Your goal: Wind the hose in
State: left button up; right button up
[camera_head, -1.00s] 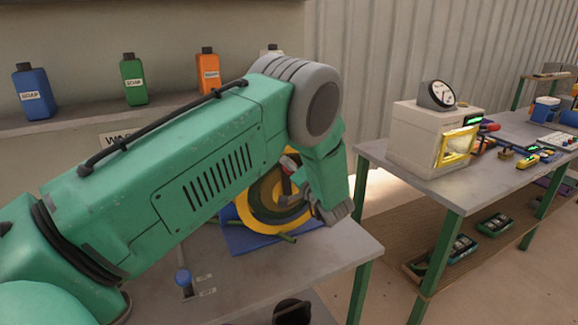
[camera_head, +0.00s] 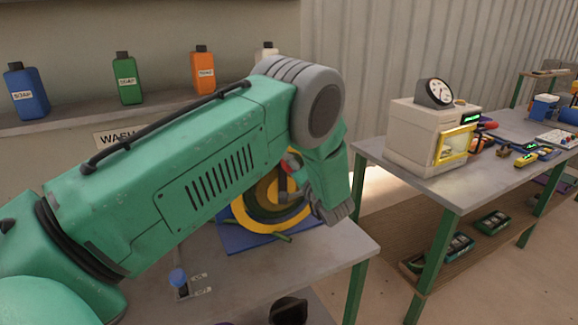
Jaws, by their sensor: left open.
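The hose reel (camera_head: 268,222) is a yellow-rimmed disc with dark green hose on it, standing on a blue base (camera_head: 236,238) on the grey table. A short green hose end (camera_head: 272,237) sticks out at its front. A grey and red part, perhaps the crank handle (camera_head: 286,178), shows at the reel's upper right. My left arm covers much of the reel. My left gripper (camera_head: 338,212) points down at the reel's right side; it is open, and its fingers are seen edge-on. I cannot tell whether it touches the reel. My right gripper is not in view.
A blue-knobbed lever (camera_head: 178,277) stands on the table's front left. Blue (camera_head: 26,92), green (camera_head: 126,80) and orange (camera_head: 203,72) bottles stand on the back shelf. A second table (camera_head: 385,160) at right holds a beige box with a gauge (camera_head: 434,92). A gap separates the tables.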

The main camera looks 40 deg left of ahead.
pick_arm(q)
jog(key=shift+r, duration=0.1)
jog(key=shift+s+d+r, duration=0.1)
jog(key=shift+s+d, duration=0.1)
jog(key=shift+d, duration=0.1)
jog(key=v, duration=1.1)
jog(key=shift+w+d+f, duration=0.2)
jog(key=shift+d+f, duration=0.05)
jog(key=shift+a, duration=0.1)
